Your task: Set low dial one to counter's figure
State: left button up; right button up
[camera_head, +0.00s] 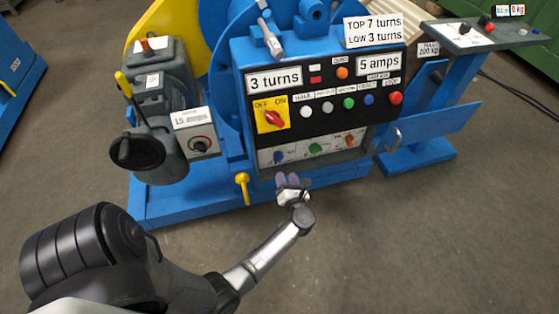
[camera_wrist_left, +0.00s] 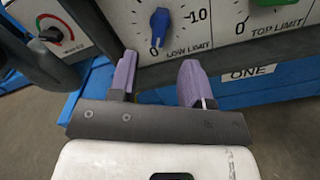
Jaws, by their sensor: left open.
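The low limit dial (camera_head: 278,157) has a blue knob on the pale lower strip of the blue control panel. In the left wrist view the blue knob (camera_wrist_left: 159,27) stands above the LOW LIMIT label, its lower end near the 0 mark. The counter (camera_head: 274,80) reads "3 turns". A card (camera_head: 372,31) reads "TOP 7 turns, LOW 3 turns". My left gripper (camera_head: 288,181) is just below the dial strip. In the left wrist view its purple fingers (camera_wrist_left: 160,72) are apart and empty, below the knob and clear of it. My right gripper is in no view.
The green top limit knob (camera_head: 315,149) and an orange knob (camera_head: 349,140) sit right of the dial. A red selector switch (camera_head: 273,118) and a row of buttons are above. A yellow-handled lever (camera_head: 243,186) hangs at the left. The floor in front is clear.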

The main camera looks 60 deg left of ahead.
aim_at(280, 160)
pick_arm(q)
jog(key=b+x, duration=0.2)
jog(key=x, duration=0.6)
jog(key=shift+b, duration=0.3)
jog(key=shift+w+a, duration=0.1)
jog(key=shift+a, duration=0.45)
jog(key=shift+c, duration=0.4)
grip_shut()
